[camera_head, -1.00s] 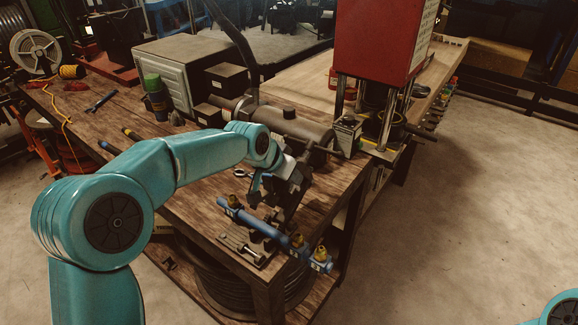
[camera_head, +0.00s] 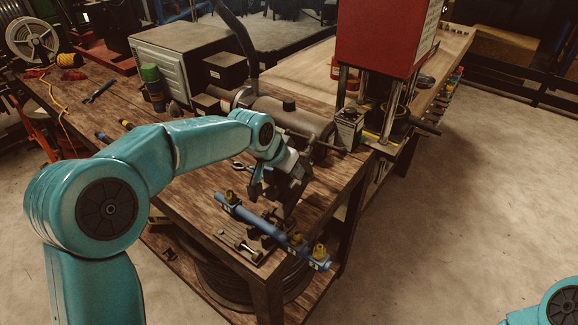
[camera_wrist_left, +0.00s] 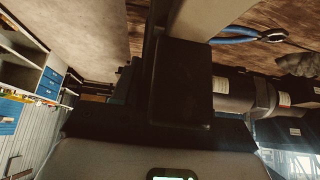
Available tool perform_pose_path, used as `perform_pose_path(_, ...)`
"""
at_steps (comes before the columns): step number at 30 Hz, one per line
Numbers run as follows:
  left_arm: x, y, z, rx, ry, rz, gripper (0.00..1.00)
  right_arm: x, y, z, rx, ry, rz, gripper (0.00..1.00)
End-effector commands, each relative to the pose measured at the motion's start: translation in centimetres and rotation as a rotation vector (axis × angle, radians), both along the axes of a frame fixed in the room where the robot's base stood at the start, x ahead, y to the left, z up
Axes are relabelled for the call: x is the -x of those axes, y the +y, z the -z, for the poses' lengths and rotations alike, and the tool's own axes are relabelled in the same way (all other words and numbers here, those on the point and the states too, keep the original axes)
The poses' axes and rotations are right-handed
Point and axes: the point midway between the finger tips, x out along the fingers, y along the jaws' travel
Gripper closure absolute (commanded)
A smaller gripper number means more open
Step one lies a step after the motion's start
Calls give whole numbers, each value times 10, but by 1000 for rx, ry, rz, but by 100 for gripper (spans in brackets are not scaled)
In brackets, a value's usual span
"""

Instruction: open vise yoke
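A small dark vise (camera_head: 266,238) with a light metal plate and bolt (camera_head: 238,245) is at the near corner of the wooden bench. A blue tube (camera_head: 250,215) with brass fittings crosses it, its right end by the bench's corner. I cannot tell the yoke apart from the other dark parts or see its state. My left gripper (camera_head: 284,202) points down just above and behind the tube; contact is not clear. In the left wrist view, dark gripper parts (camera_wrist_left: 181,82) fill the middle and the fingertips cannot be made out. My right gripper is out of view.
A dark cylindrical machine (camera_head: 300,122) lies behind my left gripper. A red press (camera_head: 383,40) on metal posts stands at the back right. Blue-handled pliers (camera_wrist_left: 250,34) lie on the bench in the wrist view. The floor at right is clear.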

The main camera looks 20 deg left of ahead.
Motion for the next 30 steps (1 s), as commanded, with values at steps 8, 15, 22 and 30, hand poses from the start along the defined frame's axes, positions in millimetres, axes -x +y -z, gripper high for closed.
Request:
perform_pose_path(8,-2,0,0,0,0,0,36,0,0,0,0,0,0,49)
perform_pose_path(15,5,3,-14,1,-4,-1,36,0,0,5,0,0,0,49)
perform_pose_path(22,36,13,-63,1,-8,-1,36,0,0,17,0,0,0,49)
perform_pose_path(30,70,23,-116,0,-5,0,36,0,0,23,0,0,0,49)
